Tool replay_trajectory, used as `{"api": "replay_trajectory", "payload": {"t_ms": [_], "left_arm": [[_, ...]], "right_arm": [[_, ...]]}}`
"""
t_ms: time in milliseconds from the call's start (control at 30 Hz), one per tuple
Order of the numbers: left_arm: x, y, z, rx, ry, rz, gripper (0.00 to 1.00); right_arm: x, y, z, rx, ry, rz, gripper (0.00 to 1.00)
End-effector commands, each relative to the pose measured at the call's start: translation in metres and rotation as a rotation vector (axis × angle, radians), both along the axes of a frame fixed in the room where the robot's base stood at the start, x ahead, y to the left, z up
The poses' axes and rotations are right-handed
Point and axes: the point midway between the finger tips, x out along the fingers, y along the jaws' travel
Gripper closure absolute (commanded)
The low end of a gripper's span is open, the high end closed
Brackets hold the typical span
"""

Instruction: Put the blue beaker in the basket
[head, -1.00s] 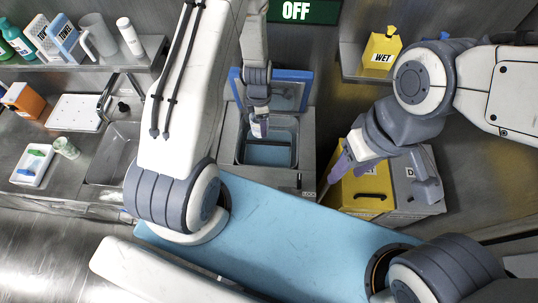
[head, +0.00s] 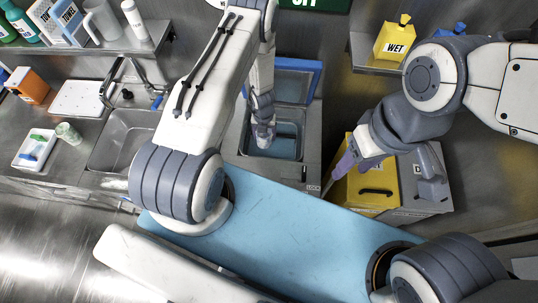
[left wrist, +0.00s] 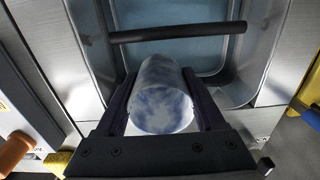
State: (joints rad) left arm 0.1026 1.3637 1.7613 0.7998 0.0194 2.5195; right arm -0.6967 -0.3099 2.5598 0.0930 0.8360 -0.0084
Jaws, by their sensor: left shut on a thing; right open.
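A pale, blue-mottled cylinder, seemingly the blue beaker (left wrist: 160,95), sits between the fingers of my left gripper (left wrist: 165,112) in the left wrist view. In the head view my left gripper (head: 263,140) hangs over an open metal-walled basket or basin (head: 299,140) with a pale blue inside. The gripper is shut on the beaker. I cannot tell whether the beaker is below the rim. In the left wrist view a dark bar (left wrist: 180,32) crosses the basin (left wrist: 250,75) beyond the beaker. My right gripper (head: 338,176) is open and appears empty, near a yellow box.
A raised blue-framed lid (head: 318,80) stands behind the basin. The yellow box (head: 375,182) is to its right, and a sink (head: 122,140) is to its left. A white tray (head: 25,160) and a small pale green cup (head: 68,133) lie on the left counter.

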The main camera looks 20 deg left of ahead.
Motion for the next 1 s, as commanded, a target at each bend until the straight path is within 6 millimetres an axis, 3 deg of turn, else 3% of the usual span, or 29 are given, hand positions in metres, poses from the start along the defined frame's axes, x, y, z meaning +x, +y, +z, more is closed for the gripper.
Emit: {"api": "replay_trajectory", "payload": {"t_ms": [33, 100, 500, 833, 1000], "left_arm": [[0.0, 0.0, -0.021, 0.0, 0.001, 0.0, 0.83], [0.0, 0.0, -0.037, 0.0, 0.001, 0.0, 0.83], [0.0, 0.0, -0.111, 0.0, 0.0, -0.002, 0.83], [0.0, 0.0, -0.13, 0.0, -0.001, -0.002, 0.83], [-0.001, 0.0, -0.154, -0.001, 0.002, -0.002, 0.83]], "right_arm": [[0.0, 0.0, -0.02, 0.0, 0.0, 0.001, 0.5], [0.0, 0.0, -0.034, 0.0, 0.0, -0.002, 0.5], [0.0, 0.0, -0.104, 0.0, 0.001, -0.011, 0.5], [0.0, 0.0, -0.12, 0.0, 0.001, -0.009, 0.5], [0.0, 0.0, -0.136, 0.0, 0.001, -0.008, 0.5]]}}
